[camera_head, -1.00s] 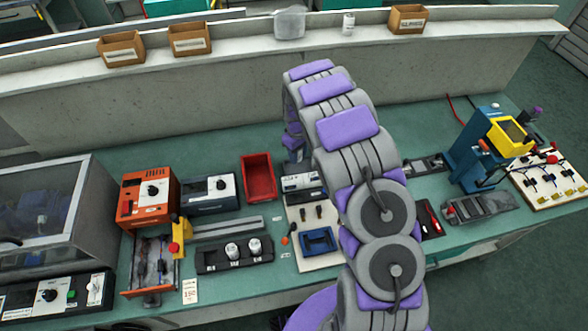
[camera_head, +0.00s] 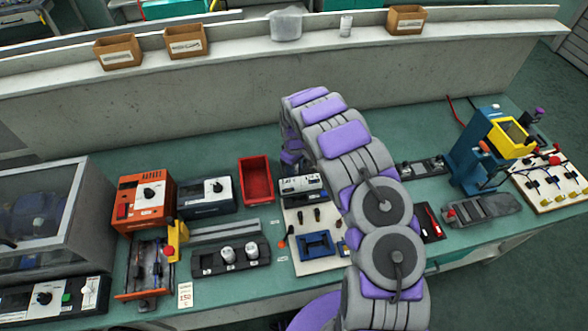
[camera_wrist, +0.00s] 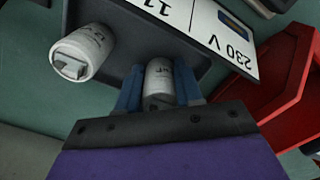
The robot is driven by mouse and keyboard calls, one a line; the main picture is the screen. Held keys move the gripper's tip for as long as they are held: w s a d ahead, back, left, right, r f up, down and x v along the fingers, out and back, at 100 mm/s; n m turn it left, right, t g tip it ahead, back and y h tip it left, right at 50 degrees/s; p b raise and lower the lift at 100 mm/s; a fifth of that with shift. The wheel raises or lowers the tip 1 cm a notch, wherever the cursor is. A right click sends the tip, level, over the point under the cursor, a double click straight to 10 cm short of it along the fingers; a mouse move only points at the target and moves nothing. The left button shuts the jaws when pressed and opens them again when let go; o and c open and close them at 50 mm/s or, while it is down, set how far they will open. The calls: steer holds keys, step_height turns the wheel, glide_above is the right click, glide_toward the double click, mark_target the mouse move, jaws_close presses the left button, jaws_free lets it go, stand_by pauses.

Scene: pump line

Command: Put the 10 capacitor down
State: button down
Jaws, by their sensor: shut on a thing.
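In the wrist view my gripper (camera_wrist: 158,88) is shut on a pale cylindrical capacitor (camera_wrist: 160,74). Its blue fingers press on both sides, and the print is only partly visible, so I cannot read its value. It is over or on a dark plate (camera_wrist: 122,52) with a white label (camera_wrist: 208,30) reading 230 V; contact is not clear. A second pale capacitor (camera_wrist: 84,53) stands beside it to the left. In the head view my arm hides the fingers and the held capacitor; the arm's far end is near a dark unit with a white face (camera_head: 302,187).
A red bin (camera_head: 256,180) stands left of the arm's far end; it also shows in the wrist view (camera_wrist: 288,98). A black block (camera_head: 230,257) holds two pale cylinders. A white board (camera_head: 318,250) with a blue part is in front, and a blue press (camera_head: 475,155) stands at the right.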

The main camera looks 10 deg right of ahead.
steer(key=shift+f, duration=0.3)
steer(key=shift+a, duration=0.25)
steer(key=c, duration=1)
jaws_free()
steer(key=shift+a, duration=0.2)
steer(key=shift+c, duration=0.2)
steer(key=shift+d, duration=0.15)
steer(key=shift+d, duration=0.1)
steer(key=shift+d, duration=0.1)
